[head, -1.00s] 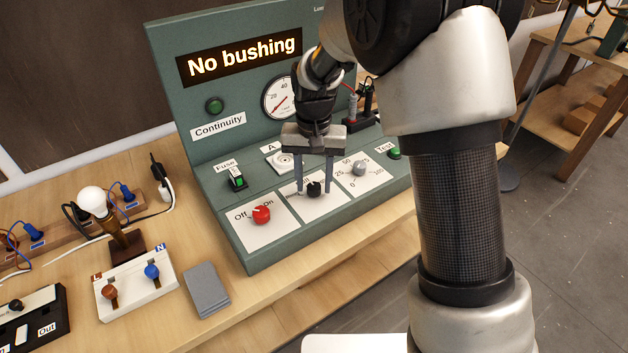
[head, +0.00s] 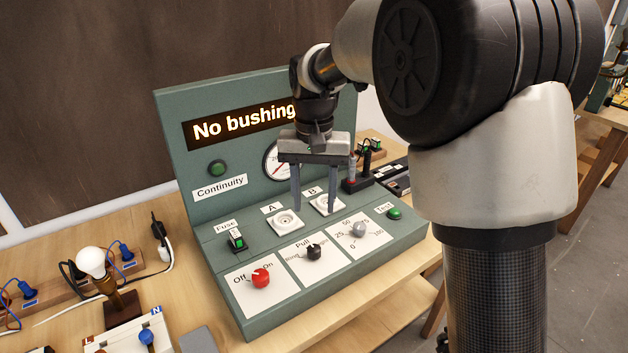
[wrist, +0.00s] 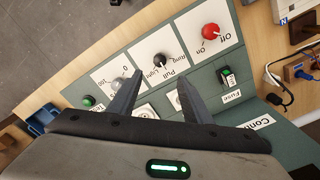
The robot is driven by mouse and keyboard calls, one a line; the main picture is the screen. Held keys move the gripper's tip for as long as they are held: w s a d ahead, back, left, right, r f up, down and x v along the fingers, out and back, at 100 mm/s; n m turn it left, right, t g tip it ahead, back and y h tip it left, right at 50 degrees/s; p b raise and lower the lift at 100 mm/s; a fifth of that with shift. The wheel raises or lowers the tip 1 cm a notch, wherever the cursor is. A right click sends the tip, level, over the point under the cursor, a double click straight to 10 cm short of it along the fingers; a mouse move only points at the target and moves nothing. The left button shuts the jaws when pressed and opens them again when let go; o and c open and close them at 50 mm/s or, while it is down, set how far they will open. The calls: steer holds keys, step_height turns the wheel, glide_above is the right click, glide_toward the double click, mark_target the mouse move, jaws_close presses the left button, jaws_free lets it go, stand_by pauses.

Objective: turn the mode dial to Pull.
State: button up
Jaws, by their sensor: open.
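The mode dial is a small black knob (head: 314,252) on the middle white plate of the green test panel (head: 236,229). A Pull label stands just behind it, with other labels beside it partly hidden or too small to read. In the wrist view the black dial (wrist: 163,60) shows upside down with its labels. Its pointer direction is too small to tell surely. My gripper (head: 313,210) is open and empty, fingers pointing down, above and behind the dial, apart from it. In the wrist view the gripper (wrist: 160,78) has its fingertips near the dial plate's far edge.
A red Off/On knob (head: 261,278) is left of the dial and a grey knob (head: 359,229) right of it. Sockets A (head: 285,221) and B (head: 325,203) lie behind. The display (head: 240,125) reads "No bushing". A lamp bulb (head: 91,262) stands at left.

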steer(key=shift+r, duration=2.1)
steer(key=s+d+r+t+p, duration=0.2)
steer(key=s+d+r, duration=0.3)
steer(key=s, duration=0.3)
steer(key=s+d+r+t+p, duration=0.2)
steer(key=s+d+r, duration=0.3)
steer(key=s+d, duration=0.2)
steer(key=shift+s+n, duration=0.3)
steer(key=shift+s, duration=0.65)
steer(key=shift+t, duration=0.8)
steer(key=s, duration=0.2)
steer(key=s+d+f, duration=0.1)
steer(key=s+d, duration=0.1)
steer(key=s, duration=0.1)
steer(key=shift+s+d+f+p, duration=0.15)
steer(key=shift+s+f+p, duration=0.1)
steer(key=shift+s+p, duration=0.15)
steer(key=shift+c, duration=0.6)
steer(key=shift+s+f, duration=0.1)
steer(key=shift+c, duration=1.2)
steer(key=shift+n, duration=0.3)
